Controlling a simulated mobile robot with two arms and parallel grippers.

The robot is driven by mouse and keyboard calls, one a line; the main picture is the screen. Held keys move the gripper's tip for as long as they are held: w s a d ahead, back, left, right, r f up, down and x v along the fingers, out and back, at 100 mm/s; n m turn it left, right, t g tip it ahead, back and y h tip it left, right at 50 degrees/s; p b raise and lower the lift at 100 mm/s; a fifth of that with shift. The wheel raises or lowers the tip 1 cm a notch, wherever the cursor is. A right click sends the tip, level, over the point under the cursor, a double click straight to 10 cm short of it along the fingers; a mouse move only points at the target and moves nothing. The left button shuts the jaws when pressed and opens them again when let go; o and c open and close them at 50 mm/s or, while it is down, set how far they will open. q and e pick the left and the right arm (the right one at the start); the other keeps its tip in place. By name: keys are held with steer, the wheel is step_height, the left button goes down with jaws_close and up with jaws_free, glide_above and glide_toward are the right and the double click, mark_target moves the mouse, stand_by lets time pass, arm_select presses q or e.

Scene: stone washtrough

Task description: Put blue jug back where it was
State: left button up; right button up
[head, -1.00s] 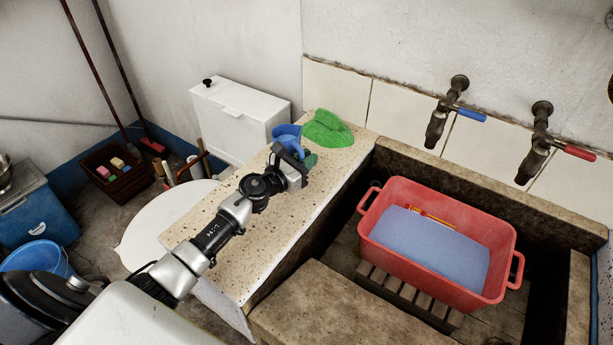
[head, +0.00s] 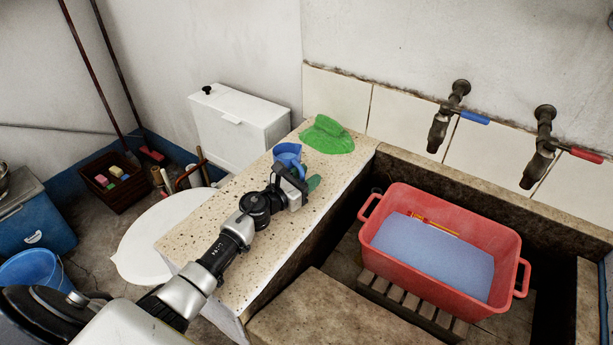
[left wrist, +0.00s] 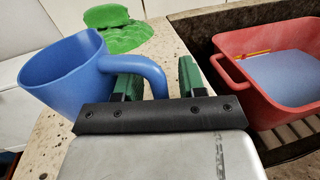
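The blue jug (head: 288,153) appears upright on the speckled counter (head: 232,215), in front of the green cloth (head: 327,136); its base is hidden. My left gripper (head: 302,176) is beside the jug, on its near side. In the left wrist view the jug (left wrist: 68,72) is at the left, its handle reaching between the green fingers of my left gripper (left wrist: 158,78). One finger is inside the handle loop. The other is apart from the handle, with a gap, so the gripper is open around it. My right gripper is not in view.
A red tub (head: 385,235) with bluish water and a small orange-yellow item stands in the stone trough, right of the counter. Two taps (head: 440,125) hang above. A toilet (head: 150,235) is left of the counter. The counter's near part is clear.

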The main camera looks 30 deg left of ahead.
arm_select(q)
steer(key=shift+r+p, duration=0.35)
steer(key=shift+p, duration=0.05)
steer(key=v, duration=0.3)
steer(key=b+v, duration=0.1)
steer(key=v, duration=0.6)
steer(key=shift+s+a+f+b, duration=0.15)
steer(key=shift+s+f+b, duration=0.15)
steer(key=shift+s, duration=0.05)
steer(key=shift+s+a+r, duration=0.15)
steer(key=shift+s+a, duration=0.05)
steer(key=shift+s, duration=0.35)
